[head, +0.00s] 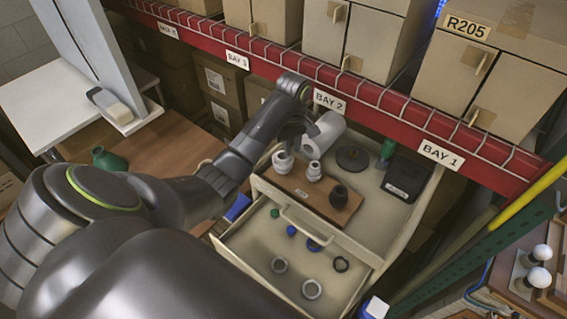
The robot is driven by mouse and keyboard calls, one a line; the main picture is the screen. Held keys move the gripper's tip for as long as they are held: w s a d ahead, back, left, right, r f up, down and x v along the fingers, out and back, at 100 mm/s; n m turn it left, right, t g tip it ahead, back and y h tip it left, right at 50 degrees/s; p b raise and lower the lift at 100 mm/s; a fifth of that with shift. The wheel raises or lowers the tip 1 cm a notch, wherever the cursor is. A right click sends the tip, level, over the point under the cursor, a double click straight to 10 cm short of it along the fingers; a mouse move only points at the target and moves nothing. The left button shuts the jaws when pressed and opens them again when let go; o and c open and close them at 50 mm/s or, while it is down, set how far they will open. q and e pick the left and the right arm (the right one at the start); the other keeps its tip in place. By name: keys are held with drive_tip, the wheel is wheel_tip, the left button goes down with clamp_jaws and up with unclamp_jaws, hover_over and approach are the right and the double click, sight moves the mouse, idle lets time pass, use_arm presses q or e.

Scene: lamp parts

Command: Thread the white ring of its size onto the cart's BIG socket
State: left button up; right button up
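A wooden board (318,203) on the cart's top carries three sockets: a white one (282,163) at the left, a smaller white one (314,172) in the middle, and a black one (339,196) at the right. My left gripper (292,143) is just above and behind the left white socket. Its fingers are small and dark, so I cannot tell whether it is open or holds anything. My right gripper is not in view.
A white cylinder (326,131), a dark disc (352,158), a green bottle (387,151) and a black box (405,178) stand behind the board. Small blue and green pieces lie in the drawer (240,250). The red shelf beam (375,113) runs behind the cart.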

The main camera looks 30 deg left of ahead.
sight(278, 152)
use_arm(q)
drive_tip(key=n, duration=0.1)
drive_tip(key=a+n, duration=0.1)
drive_tip(key=n, duration=0.2)
drive_tip(key=shift+a+f+n, duration=0.2)
drive_tip(key=shift+f+n, duration=0.1)
drive_tip(key=shift+f, duration=0.05)
drive_tip(key=n, duration=0.2)
drive_tip(key=a+n, duration=0.1)
drive_tip(key=n, duration=0.1)
drive_tip(key=shift+a+n, duration=0.1)
drive_tip(key=shift+n, duration=0.3)
drive_tip(key=n, duration=0.3)
drive_tip(key=a+n, duration=0.1)
drive_tip(key=shift+s+n, duration=0.3)
drive_tip(key=shift+n, duration=0.1)
drive_tip(key=n, duration=0.3)
drive_tip(key=s+n, duration=0.1)
drive_tip(key=shift+a+n, duration=0.4)
drive_tip(key=shift+d, duration=0.1)
drive_tip(key=c, duration=0.4)
drive_tip(key=shift+d+r, duration=0.15)
clamp_jaws()
